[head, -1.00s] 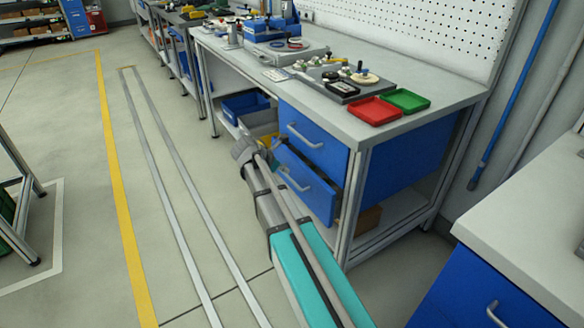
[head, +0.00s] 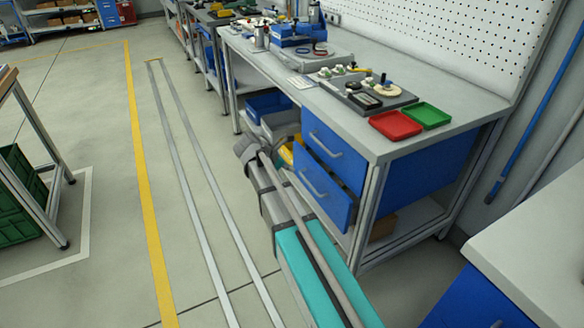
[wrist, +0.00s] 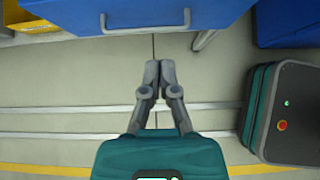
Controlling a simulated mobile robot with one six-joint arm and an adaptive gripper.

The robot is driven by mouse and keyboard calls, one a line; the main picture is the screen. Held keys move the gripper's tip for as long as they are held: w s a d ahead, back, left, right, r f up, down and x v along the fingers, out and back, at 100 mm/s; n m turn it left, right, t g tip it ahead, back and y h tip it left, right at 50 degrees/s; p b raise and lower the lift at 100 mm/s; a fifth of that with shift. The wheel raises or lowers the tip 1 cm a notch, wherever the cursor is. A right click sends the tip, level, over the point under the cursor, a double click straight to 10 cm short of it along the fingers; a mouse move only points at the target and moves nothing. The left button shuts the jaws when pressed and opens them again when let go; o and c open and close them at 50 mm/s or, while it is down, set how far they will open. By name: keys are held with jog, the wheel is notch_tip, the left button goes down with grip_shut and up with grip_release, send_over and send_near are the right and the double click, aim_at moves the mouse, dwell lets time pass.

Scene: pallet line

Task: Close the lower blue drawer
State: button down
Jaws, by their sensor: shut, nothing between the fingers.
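The lower blue drawer (head: 325,187) is under the right part of the workbench, below the upper blue drawer (head: 335,145). Its front appears to stand slightly forward of the upper one; how far is hard to tell. It has a grey bar handle (head: 312,187). My gripper (wrist: 152,65) is shut and empty. In the wrist view its fingertips point at a blue drawer front (wrist: 90,22) with a handle, with floor showing between them. I cannot tell which drawer that is. In the head view my arm reaches left of the drawers, and the fingertips are hidden.
The workbench top (head: 440,108) holds a red tray (head: 395,125), a green tray (head: 427,115) and tools. Blue, grey and yellow bins sit on the shelf left of the drawers. Another bench (head: 540,235) is at right.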

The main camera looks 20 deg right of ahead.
jog(key=c, duration=0.9)
grip_release()
jog(key=shift+f, duration=0.2)
jog(key=shift+o, duration=1.1)
jog(key=shift+f+m+b, duration=0.25)
jog(key=shift+m+b, duration=0.05)
jog(key=shift+b, duration=0.3)
jog(key=m+h+b, duration=0.3)
jog(key=m+b, duration=0.3)
jog(key=b, duration=0.2)
send_near(308, 182)
notch_tip(308, 182, up, 3)
jog(key=s+a, duration=0.1)
jog(key=s, duration=0.2)
jog(key=w+a+f+m+t+h+b, duration=0.1)
jog(key=a+f+m+h+b, duration=0.2)
jog(key=f+m+b, duration=0.3)
jog(key=shift+w+a+m+h+b, duration=0.3)
jog(key=shift+w+a+m+b, duration=0.05)
jog(key=shift+m+b, duration=2.4)
jog(key=shift+d, duration=0.1)
jog(key=shift+b+x, duration=1.4)
jog(key=shift+x, duration=5.4)
